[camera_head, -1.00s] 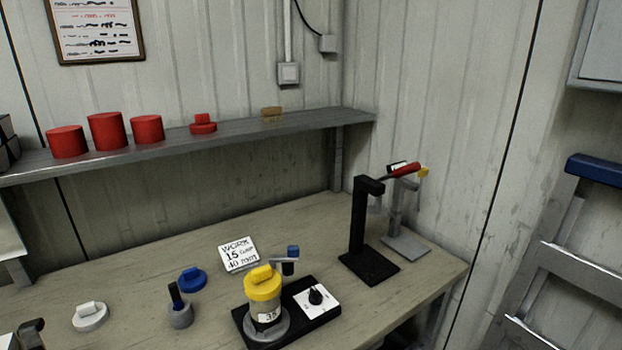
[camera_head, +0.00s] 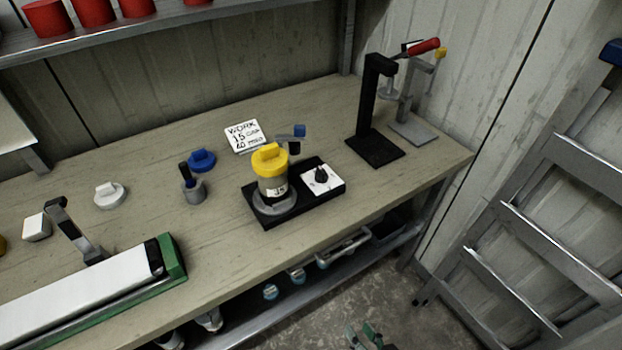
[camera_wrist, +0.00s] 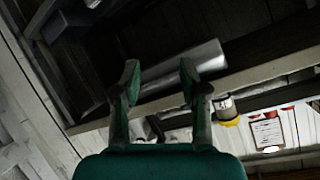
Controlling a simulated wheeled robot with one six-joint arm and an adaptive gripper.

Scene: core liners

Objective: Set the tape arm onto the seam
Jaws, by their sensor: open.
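A long white tube (camera_head: 75,297), likely the core liner, lies in a green-ended cradle (camera_head: 175,260) at the lower left of the head view. A dark, hinged-looking arm (camera_head: 72,228), likely the tape arm, stands raised and tilted at the tube's back side, with its tip above the bench. I cannot make out a seam on the tube. My gripper (camera_wrist: 160,75) is open and empty in the wrist view. In the head view its green tip (camera_head: 368,338) shows at the bottom edge, in front of the bench and well right of the tube.
On the bench (camera_head: 225,225) are a yellow-capped pot (camera_head: 271,178) on a black base, a black stand (camera_head: 370,110), a grey clamp stand (camera_head: 415,100), and white (camera_head: 110,195) and blue (camera_head: 201,160) caps. A stepladder (camera_head: 560,230) stands at right. Floor before the bench is open.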

